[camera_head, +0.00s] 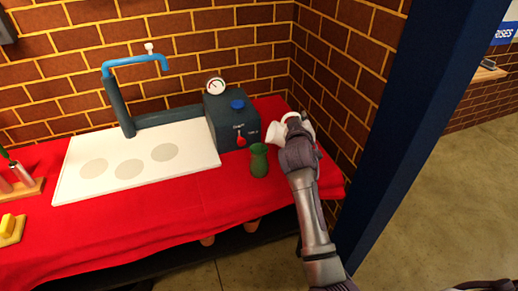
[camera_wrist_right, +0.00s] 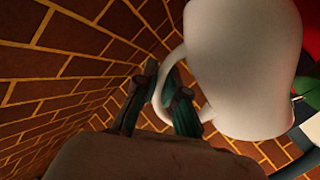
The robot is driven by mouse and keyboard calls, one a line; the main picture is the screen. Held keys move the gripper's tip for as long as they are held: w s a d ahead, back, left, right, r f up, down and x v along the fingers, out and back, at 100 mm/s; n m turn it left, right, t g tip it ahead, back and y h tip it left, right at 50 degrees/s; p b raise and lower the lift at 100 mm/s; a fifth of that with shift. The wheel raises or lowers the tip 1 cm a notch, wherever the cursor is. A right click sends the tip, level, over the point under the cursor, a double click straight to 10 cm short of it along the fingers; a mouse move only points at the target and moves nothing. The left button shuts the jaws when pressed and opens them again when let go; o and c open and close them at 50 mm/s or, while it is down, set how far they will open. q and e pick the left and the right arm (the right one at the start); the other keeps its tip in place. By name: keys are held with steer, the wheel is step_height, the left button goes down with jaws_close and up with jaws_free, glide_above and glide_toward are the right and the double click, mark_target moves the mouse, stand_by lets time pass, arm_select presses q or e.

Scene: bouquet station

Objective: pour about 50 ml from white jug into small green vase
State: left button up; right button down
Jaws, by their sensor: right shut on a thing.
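The small green vase (camera_head: 259,160) stands upright on the red cloth, in front of the dark machine. The white jug (camera_head: 276,133) is just right of the vase in the head view, mostly hidden behind my right gripper (camera_head: 298,130). In the right wrist view the white jug (camera_wrist_right: 243,65) fills the upper right, with its handle beside the fingers. My right gripper (camera_wrist_right: 160,100) is shut on the jug's handle. The jug appears tilted in the head view; I cannot tell whether any water flows. A piece of green at the wrist view's right edge may be the vase. My left gripper is not in view.
A dark machine (camera_head: 221,124) with a gauge and blue cap stands behind the vase. A white board (camera_head: 130,182) with round marks lies to its left, under a blue-topped pipe (camera_head: 135,62). The brick wall is close behind my right gripper. Red cloth (camera_head: 215,205) in front is clear.

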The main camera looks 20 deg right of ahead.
steer(key=shift+w+a+r+n, duration=0.1)
steer(key=shift+a+r+n, duration=0.4)
steer(key=shift+r, duration=0.1)
stand_by(1.4)
steer(key=d+f+m, duration=0.2)
steer(key=f+m+y+p, duration=0.1)
steer(key=f, duration=0.1)
steer(key=shift+s+d+m, duration=0.3)
steer(key=shift+d, duration=0.1)
steer(key=shift+d+f+m+y+p, duration=0.35)
steer(key=shift+f+m+y, duration=0.2)
steer(key=shift+f, duration=0.35)
stand_by(0.7)
